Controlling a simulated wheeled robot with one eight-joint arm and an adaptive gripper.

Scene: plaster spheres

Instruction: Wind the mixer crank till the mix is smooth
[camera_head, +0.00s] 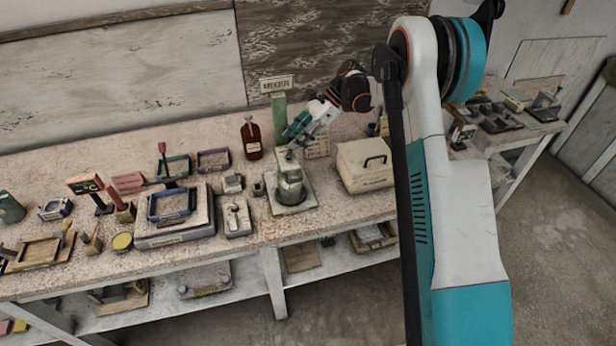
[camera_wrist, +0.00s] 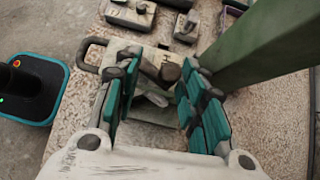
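The mixer (camera_head: 290,188) is a grey-green vessel on a pale base plate (camera_head: 305,204), standing on the bench. A green post (camera_head: 279,112) with a lettered sign (camera_head: 277,83) rises behind it; the post also shows at the right of the wrist view (camera_wrist: 265,45). My gripper (camera_head: 294,130) is just above the mixer, beside the post. In the wrist view its teal-padded fingers (camera_wrist: 160,75) are apart, with a grey crank arm and brownish knob (camera_wrist: 171,72) between or just below them. I see no clear grip on the knob. The mix inside is hidden.
A pale box with a dark handle (camera_head: 366,166) stands right of the mixer. A red-brown bottle (camera_head: 251,138) is behind left. Small weighted blocks (camera_head: 237,217) and a tray-topped block (camera_head: 175,236) stand left. Free bench lies in front of the mixer.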

